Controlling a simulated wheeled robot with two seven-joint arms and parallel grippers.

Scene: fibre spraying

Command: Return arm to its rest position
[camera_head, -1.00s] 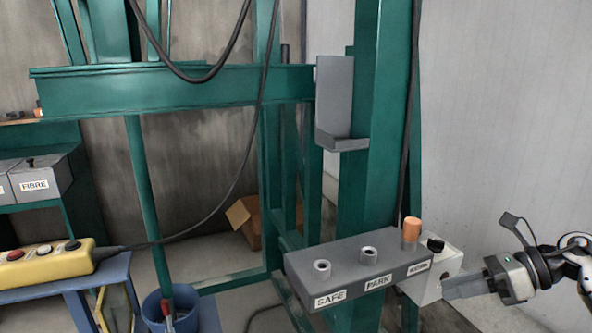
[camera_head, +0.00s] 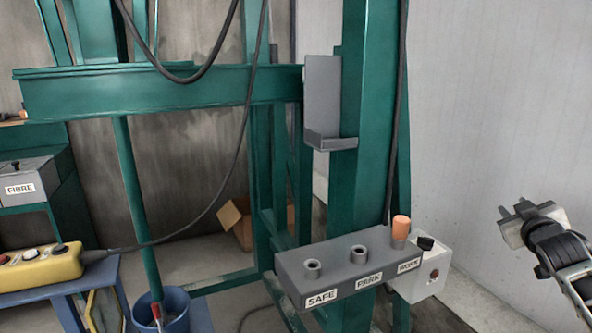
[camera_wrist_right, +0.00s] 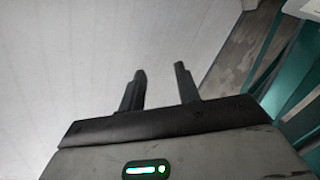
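My right gripper (camera_head: 512,211) is at the right side of the head view, raised in front of the pale wall. Its two fingers are apart with nothing between them; the right wrist view also shows the empty, spread fingers (camera_wrist_right: 160,88) against the wall. It is clear of the grey block (camera_head: 345,268) with SAFE, PARK and WORK labels, to its left. An orange-topped peg (camera_head: 401,228) stands upright at the WORK position; the SAFE and PARK sockets look empty. My left gripper is in neither view.
A white switch box (camera_head: 422,270) with a black knob and red button sits beside the block. The green frame (camera_head: 374,130) fills the middle. A yellow control box (camera_head: 40,268) lies on a blue table at left, near a blue bucket (camera_head: 177,306). Space around my right gripper is free.

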